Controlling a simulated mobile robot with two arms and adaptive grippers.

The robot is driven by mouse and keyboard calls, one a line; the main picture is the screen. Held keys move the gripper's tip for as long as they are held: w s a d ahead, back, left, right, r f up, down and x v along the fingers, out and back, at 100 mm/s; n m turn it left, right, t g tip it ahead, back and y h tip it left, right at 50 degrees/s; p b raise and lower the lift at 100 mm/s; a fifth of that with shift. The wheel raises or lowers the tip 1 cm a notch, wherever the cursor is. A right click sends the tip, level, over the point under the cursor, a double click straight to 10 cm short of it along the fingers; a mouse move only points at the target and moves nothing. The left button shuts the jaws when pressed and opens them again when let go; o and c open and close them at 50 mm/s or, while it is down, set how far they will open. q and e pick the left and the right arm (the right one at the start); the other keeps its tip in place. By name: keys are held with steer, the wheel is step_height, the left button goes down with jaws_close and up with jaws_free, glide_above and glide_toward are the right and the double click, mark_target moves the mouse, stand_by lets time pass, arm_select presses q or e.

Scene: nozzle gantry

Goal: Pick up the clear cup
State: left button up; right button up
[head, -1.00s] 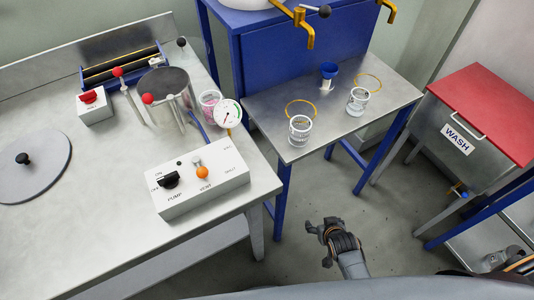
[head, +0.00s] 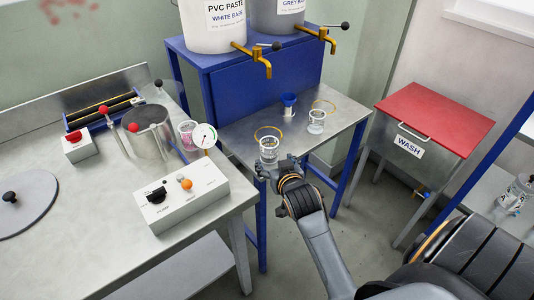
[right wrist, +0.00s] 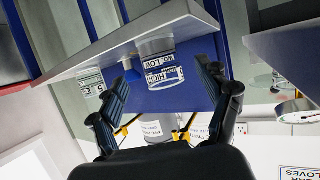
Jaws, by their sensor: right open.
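A clear cup (head: 268,150) with dark printed markings stands near the front edge of the small metal table. A second clear printed cup (head: 316,122) stands farther back to its right. My right gripper (head: 279,167) is open and empty at the table's front edge, just in front of the nearer cup. In the right wrist view, which is upside down, this cup (right wrist: 161,68) shows between and beyond the open fingers (right wrist: 167,80), with no clear contact. My left gripper is out of view.
Paste buckets (head: 213,22) with taps stand on the blue stand. A pump box (head: 181,198) and a cup of pink contents (head: 187,134) are on the left bench. A red-lidded wash bin (head: 434,118) stands right.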

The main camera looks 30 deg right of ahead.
mark_target(272, 155)
steer(key=x, duration=0.7)
steer(key=shift+w+d+r, duration=0.2)
steer(key=shift+w, duration=0.1)
steer(key=c, duration=1.3)
